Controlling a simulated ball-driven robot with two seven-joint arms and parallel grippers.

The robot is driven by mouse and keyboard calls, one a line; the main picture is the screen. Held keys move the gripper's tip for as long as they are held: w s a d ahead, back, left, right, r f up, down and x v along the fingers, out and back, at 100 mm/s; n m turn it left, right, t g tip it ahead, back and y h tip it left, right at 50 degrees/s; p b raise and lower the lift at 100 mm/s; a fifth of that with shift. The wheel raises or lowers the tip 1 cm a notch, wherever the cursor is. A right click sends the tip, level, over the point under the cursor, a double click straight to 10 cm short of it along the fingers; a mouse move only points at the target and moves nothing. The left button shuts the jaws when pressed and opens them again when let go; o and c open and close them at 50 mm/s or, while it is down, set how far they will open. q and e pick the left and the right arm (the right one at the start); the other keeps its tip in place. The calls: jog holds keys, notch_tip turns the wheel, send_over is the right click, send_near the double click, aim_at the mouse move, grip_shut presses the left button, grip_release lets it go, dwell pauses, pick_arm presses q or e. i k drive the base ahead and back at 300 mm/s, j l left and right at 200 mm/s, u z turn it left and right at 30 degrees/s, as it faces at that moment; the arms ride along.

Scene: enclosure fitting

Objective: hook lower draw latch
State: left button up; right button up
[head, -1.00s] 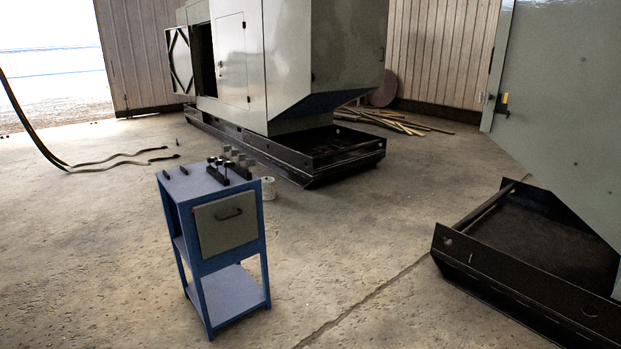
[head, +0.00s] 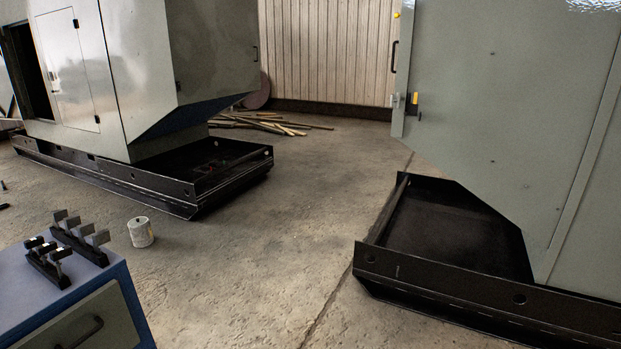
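A small latch with a yellow part (head: 415,98) sits at the left edge of the right grey enclosure (head: 500,130), at about mid-height in the head view. A pale bracket piece (head: 395,100) sticks out beside it at the panel edge. Whether the latch is hooked is too small to tell. Higher on the same edge are a dark handle (head: 394,57) and another small yellow part (head: 397,15). Neither of my grippers shows in the head view.
A blue cart (head: 60,295) with several dark and grey fittings (head: 75,240) stands at the lower left. A white can (head: 140,232) is on the floor behind it. Another enclosure (head: 190,60) on a black skid stands at the left. Bare concrete (head: 270,260) lies between the two skids.

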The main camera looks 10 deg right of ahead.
aim_at(398, 100)
jog(key=i+j+z, duration=0.9)
jog(key=j+z, duration=0.25)
jog(key=j, duration=0.15)
jog(key=i+j, duration=0.1)
jog(key=i, duration=1.25)
jog(key=i+j, duration=0.1)
jog(key=i, duration=1.3)
